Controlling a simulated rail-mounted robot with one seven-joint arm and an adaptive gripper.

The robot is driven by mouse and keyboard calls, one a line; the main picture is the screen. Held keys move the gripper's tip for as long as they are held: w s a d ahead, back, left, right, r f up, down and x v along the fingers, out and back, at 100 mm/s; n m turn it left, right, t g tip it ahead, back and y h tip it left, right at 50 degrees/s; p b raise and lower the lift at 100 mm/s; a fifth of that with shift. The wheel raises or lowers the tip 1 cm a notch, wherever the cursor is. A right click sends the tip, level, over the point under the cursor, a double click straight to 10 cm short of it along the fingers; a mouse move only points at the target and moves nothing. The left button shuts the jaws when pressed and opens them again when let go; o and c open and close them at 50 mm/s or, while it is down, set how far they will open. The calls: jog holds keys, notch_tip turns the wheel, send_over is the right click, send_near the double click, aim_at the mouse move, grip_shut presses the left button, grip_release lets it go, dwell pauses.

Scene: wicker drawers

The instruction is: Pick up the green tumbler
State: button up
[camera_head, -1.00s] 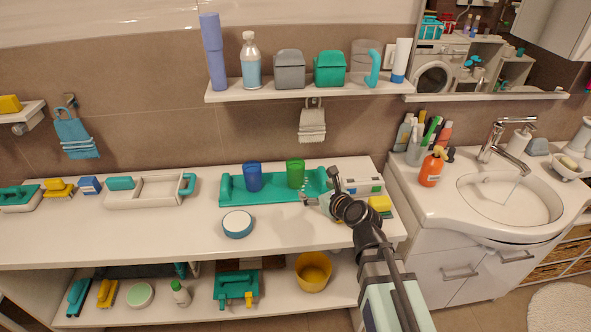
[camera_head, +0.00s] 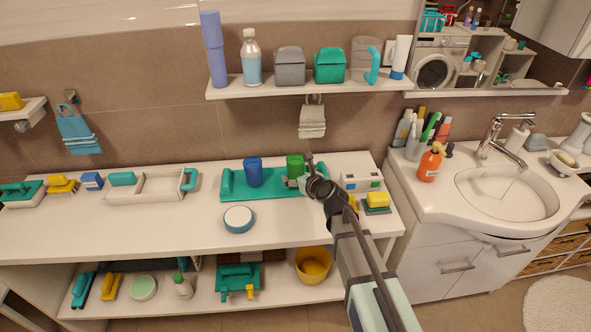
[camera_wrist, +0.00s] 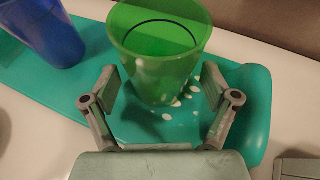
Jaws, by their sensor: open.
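The green tumbler (camera_head: 295,164) stands upright on the teal tray (camera_head: 232,188) on the white counter, near the tray's right end. In the wrist view the green tumbler (camera_wrist: 160,58) is just ahead of my gripper (camera_wrist: 160,82), with its open rim facing up. My gripper is open, one finger at each side of the tumbler's lower part; I cannot tell whether either finger touches it. In the head view my gripper (camera_head: 300,183) covers the tumbler's lower part.
A blue tumbler (camera_head: 253,172) stands left of the green one on the same tray, also in the wrist view (camera_wrist: 42,30). A round white-and-blue container (camera_head: 238,219) sits in front. A white box (camera_head: 361,181) and yellow sponge (camera_head: 378,200) are to the right.

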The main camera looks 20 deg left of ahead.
jog(key=shift+w+a+f, duration=0.3)
jog(key=shift+w+a, duration=0.15)
jog(key=shift+a, duration=0.05)
jog(key=c, duration=1.3)
